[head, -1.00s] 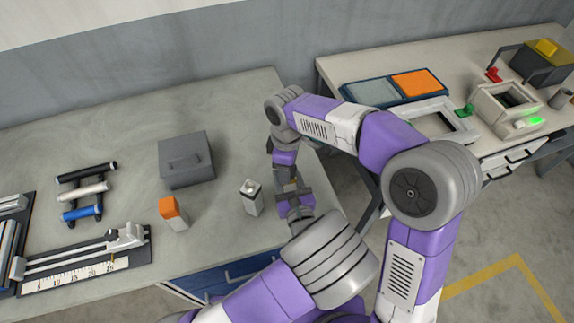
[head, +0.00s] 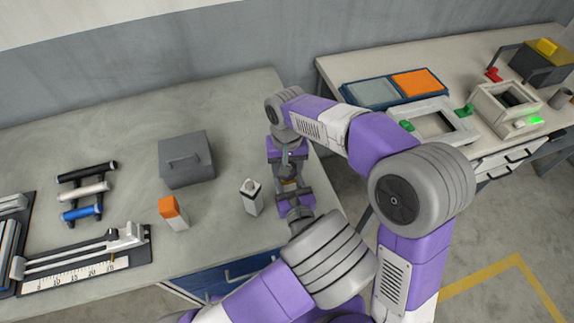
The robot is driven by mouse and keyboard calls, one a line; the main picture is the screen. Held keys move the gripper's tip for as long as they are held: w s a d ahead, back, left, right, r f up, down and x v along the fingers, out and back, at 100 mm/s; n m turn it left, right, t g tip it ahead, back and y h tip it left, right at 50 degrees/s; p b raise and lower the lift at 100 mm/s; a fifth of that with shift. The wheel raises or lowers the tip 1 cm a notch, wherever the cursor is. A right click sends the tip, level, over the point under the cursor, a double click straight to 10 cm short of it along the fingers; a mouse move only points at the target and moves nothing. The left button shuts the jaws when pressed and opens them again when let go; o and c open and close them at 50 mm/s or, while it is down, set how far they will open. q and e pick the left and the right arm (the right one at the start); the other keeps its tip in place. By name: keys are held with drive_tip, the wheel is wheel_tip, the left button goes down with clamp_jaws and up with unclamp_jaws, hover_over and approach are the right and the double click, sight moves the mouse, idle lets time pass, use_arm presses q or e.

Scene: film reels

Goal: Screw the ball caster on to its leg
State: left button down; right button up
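My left gripper (head: 292,191) comes in from the lower left over the right end of the near table. My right gripper (head: 288,164) comes down from above and faces it, tip to tip. Between them is a small brownish and grey piece (head: 289,184), mostly covered by the fingers. I cannot tell which part of it is the ball caster and which is the leg, or whether the two touch. The finger gaps are too small and hidden to read.
A white block with a dark top (head: 251,197) stands just left of the grippers. An orange-topped block (head: 173,213), a grey lidded box (head: 186,159), a rack of handles (head: 85,190) and a ruler fixture (head: 80,273) are further left. A second table (head: 350,72) stands right.

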drive_tip(key=o, duration=1.2)
drive_tip(key=shift+c, duration=0.2)
drive_tip(key=shift+r, duration=2.25)
drive_tip(key=shift+c, duration=0.5)
drive_tip(key=r+n, duration=0.2)
drive_tip(key=n, duration=0.3)
drive_tip(key=r+n, duration=0.1)
drive_tip(key=shift+r+n, duration=0.25)
drive_tip(key=shift+n, duration=0.15)
